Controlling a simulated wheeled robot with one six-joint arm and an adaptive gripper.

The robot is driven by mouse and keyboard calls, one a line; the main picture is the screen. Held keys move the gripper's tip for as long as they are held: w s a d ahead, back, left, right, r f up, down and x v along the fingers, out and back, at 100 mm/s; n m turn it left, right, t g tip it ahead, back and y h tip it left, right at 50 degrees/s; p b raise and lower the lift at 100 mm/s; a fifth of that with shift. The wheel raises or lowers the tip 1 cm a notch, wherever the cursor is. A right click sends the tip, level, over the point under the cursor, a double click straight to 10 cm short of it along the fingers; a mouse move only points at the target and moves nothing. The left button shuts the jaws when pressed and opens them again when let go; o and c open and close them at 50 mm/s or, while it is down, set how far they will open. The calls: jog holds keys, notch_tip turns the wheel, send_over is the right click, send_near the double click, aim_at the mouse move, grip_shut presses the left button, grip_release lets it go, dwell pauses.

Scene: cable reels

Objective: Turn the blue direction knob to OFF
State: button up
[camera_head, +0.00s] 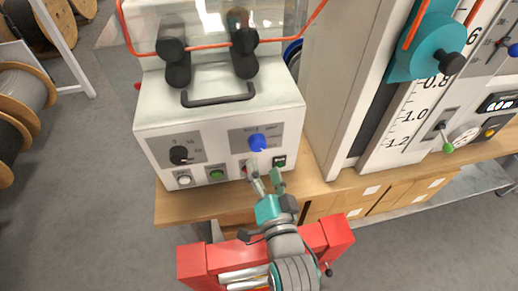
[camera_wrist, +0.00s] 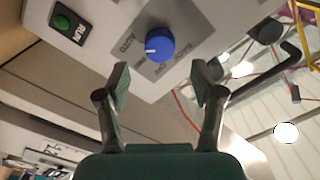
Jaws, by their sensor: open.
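The blue direction knob (camera_head: 257,143) is on a grey plate on the front of the white control box (camera_head: 216,130). In the wrist view the blue knob (camera_wrist: 160,43) is centred above the fingers, and its white pointer mark points to the lower left. The labels around it are tilted and hard to read; I cannot tell surely which one the mark meets. My gripper (camera_head: 266,174) is in front of and below the knob. In the wrist view my gripper (camera_wrist: 161,77) is open and empty, its fingers apart from the knob.
A black knob (camera_head: 180,155) is at the left of the panel. A white button (camera_head: 184,180), a green button (camera_head: 216,175) and a dark rocker switch (camera_head: 280,161) are below. A black handle (camera_head: 218,98) projects above. A scaled column (camera_head: 400,110) stands to the right.

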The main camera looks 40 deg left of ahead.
aim_at(259, 148)
jog(key=shift+x, duration=3.15)
jog(key=c, duration=1.1)
